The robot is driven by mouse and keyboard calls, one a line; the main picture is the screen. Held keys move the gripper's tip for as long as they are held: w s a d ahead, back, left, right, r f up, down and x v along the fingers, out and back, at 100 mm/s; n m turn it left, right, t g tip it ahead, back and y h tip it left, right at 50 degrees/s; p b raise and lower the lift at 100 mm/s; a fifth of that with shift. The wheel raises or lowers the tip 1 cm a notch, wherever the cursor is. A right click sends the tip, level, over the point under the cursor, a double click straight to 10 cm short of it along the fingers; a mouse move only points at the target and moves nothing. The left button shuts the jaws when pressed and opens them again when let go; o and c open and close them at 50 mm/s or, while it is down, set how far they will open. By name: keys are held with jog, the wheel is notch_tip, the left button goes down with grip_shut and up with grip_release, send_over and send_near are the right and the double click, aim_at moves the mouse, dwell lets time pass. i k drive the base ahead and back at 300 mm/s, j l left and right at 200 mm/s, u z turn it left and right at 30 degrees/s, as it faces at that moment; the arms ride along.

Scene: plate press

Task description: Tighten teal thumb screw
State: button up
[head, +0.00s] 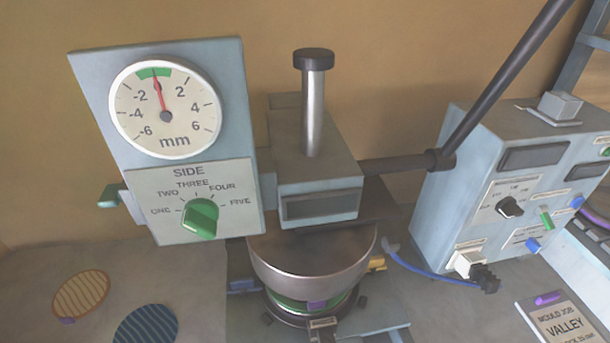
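The press's metal bowl-shaped part (313,265) is above a green ring (290,303) with a purple mark. My gripper is not in view.
A dark bar (510,75) slopes up from a joint right of the press head (310,180). A grey control box (500,190) with a blue cable (430,272) stands at the right. Two striped discs (82,294) lie at lower left. A VALLEY card (562,322) lies lower right.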

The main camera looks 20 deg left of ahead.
aim_at(109, 197)
jog(key=k+u, duration=0.2)
jog(key=u, duration=0.15)
jog(key=k+j+u, duration=0.2)
jog(key=u, duration=0.15)
jog(key=k+j+u, duration=0.15)
jog(key=u, duration=0.2)
